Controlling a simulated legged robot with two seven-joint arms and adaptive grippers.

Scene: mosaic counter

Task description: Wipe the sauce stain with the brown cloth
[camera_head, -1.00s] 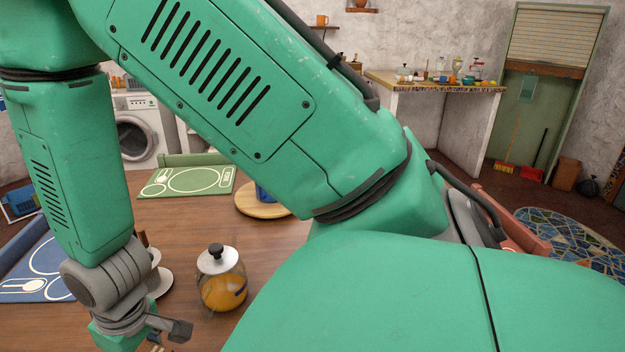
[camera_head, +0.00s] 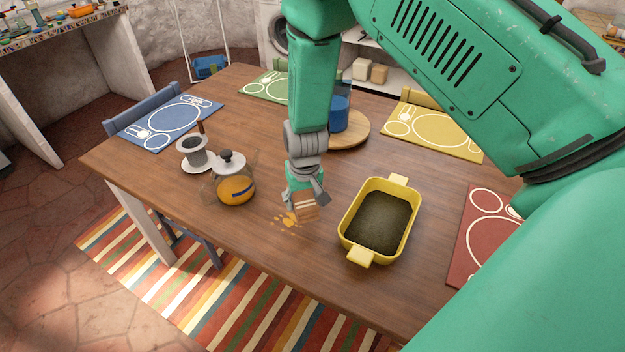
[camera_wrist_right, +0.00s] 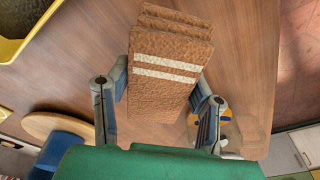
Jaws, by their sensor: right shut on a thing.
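The brown cloth (camera_head: 306,206) is a folded block with pale stripes. My right gripper (camera_head: 305,195) is shut on it, just above the table. In the right wrist view the cloth (camera_wrist_right: 168,70) sits between the two fingers of the gripper (camera_wrist_right: 160,108). The sauce stain (camera_head: 287,220) is an orange-yellow patch of splashes on the wooden table, just left of the cloth. The cloth may cover part of it. I cannot tell whether the cloth touches the table. My left gripper is not in view.
A glass pot of orange liquid (camera_head: 235,188) stands left of the stain. A yellow baking dish (camera_head: 347,232) stands close on the right. A grey cup on a saucer (camera_head: 196,165), a round board (camera_head: 358,130) and placemats are farther out. The table's front edge is near.

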